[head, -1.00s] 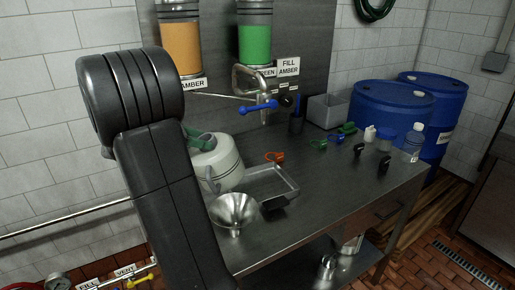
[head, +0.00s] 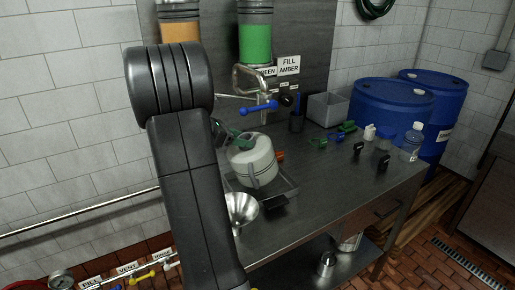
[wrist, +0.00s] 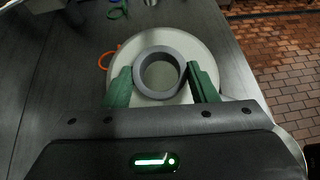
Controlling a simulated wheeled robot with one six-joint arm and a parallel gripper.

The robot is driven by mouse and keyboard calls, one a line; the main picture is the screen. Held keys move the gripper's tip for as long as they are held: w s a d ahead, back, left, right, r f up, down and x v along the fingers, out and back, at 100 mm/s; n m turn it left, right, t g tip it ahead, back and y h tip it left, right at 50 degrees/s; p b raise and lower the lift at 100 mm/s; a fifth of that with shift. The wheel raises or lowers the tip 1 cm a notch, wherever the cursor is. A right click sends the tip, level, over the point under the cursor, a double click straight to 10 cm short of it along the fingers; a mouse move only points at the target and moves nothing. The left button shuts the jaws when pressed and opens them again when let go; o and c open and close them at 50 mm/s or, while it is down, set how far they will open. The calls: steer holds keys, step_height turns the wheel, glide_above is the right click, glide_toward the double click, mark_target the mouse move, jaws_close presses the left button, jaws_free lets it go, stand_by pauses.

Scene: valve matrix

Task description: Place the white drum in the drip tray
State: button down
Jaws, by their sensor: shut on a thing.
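The white drum (head: 255,163) is upright on the bench's left part in the head view, in front of the pipework. In the wrist view the drum (wrist: 207,48) is seen from above with a grey ring neck. My gripper (wrist: 160,76) has its green fingers shut on either side of this neck. In the head view my gripper (head: 240,141) is at the drum's top, partly hidden by my arm. The metal drip tray (head: 287,188) shows around the drum's lower right. The drum is over or in it; I cannot tell if it touches the tray floor.
A steel funnel (head: 241,207) stands close in front of the drum. An orange clamp-like item (head: 280,156) is partly behind the drum. A blue-handled valve (head: 258,108) sticks out above. The bench's middle (head: 330,185) is clear; bottles (head: 412,142) stand at right.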

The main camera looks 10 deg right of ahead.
mark_target(258, 138)
steer(key=f, duration=0.1)
steer(key=d+f, duration=0.1)
steer(key=f, duration=0.1)
steer(key=shift+w, duration=0.15)
steer(key=shift+w+d+r+g+y+p, duration=0.1)
steer(key=shift+w+d+r+y+p, duration=0.05)
steer(key=shift+d+y+p, duration=0.3)
steer(key=shift+w+d+r+g+y+p, duration=0.15)
steer(key=shift+d+p, duration=0.15)
steer(key=shift+d, duration=0.2)
steer(key=shift+w+d+r+g+y+p, duration=0.1)
steer(key=shift+w+d+y+p, duration=0.05)
steer(key=shift+d+y+p, duration=0.3)
steer(key=shift+w+d+y+p, duration=0.2)
steer(key=shift+d+y+p, duration=0.1)
steer(key=shift+d, duration=0.2)
steer(key=shift+w+d+y+p, duration=0.15)
steer(key=shift+d+y+p, duration=0.1)
steer(key=shift+d, duration=0.25)
steer(key=shift+f, duration=1.45)
steer(key=shift+f, duration=0.15)
steer(key=c, duration=0.6)
jaws_free()
